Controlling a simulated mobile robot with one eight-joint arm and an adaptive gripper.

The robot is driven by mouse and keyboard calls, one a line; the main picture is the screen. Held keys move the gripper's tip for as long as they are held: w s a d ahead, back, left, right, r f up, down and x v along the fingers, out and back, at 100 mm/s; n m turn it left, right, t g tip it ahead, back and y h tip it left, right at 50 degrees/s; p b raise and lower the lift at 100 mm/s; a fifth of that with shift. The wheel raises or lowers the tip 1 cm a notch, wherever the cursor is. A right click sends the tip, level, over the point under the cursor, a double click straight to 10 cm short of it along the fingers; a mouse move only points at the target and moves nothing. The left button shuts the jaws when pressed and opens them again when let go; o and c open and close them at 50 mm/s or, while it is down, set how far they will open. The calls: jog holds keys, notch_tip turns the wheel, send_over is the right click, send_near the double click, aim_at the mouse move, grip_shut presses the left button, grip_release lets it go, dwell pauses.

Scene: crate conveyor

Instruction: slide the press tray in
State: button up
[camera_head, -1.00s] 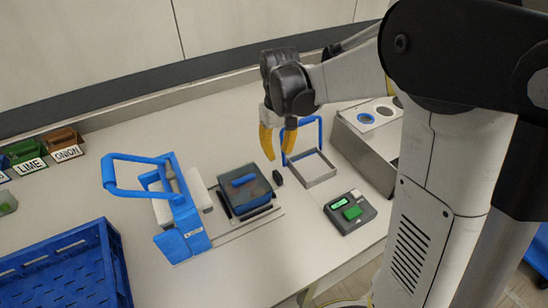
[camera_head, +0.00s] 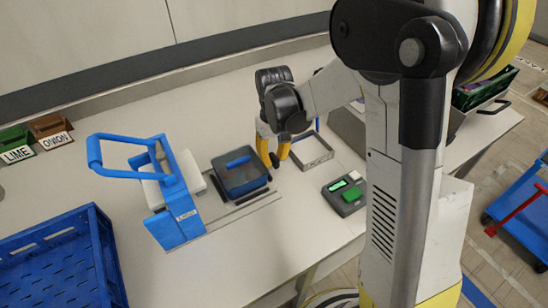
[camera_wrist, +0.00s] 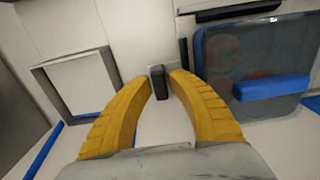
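The press (camera_head: 176,205) is a blue frame with a raised loop handle, standing left of centre on the counter. Its tray carries a dark see-through box (camera_head: 240,188) with a blue grip on the lid and sits out to the right of the frame, on rails (camera_head: 232,212). The box also shows in the wrist view (camera_wrist: 225,85). A small black knob (camera_wrist: 158,84) stands at the tray's right end. My gripper (camera_head: 273,157) is low over that end. In the wrist view its yellow fingers are apart, with the knob between their tips; contact is not clear.
A square metal frame with a blue handle (camera_head: 322,160) stands right of my gripper. Bare counter lies before the press.

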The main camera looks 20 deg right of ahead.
grip_shut()
jog(key=s+a, duration=0.1)
jog(key=a, duration=0.7)
jog(key=s+a, duration=0.1)
jog(key=a, duration=0.4)
jog(key=shift+s, duration=0.35)
jog(key=shift+o, duration=1.1)
grip_release()
jog(key=shift+d, duration=0.1)
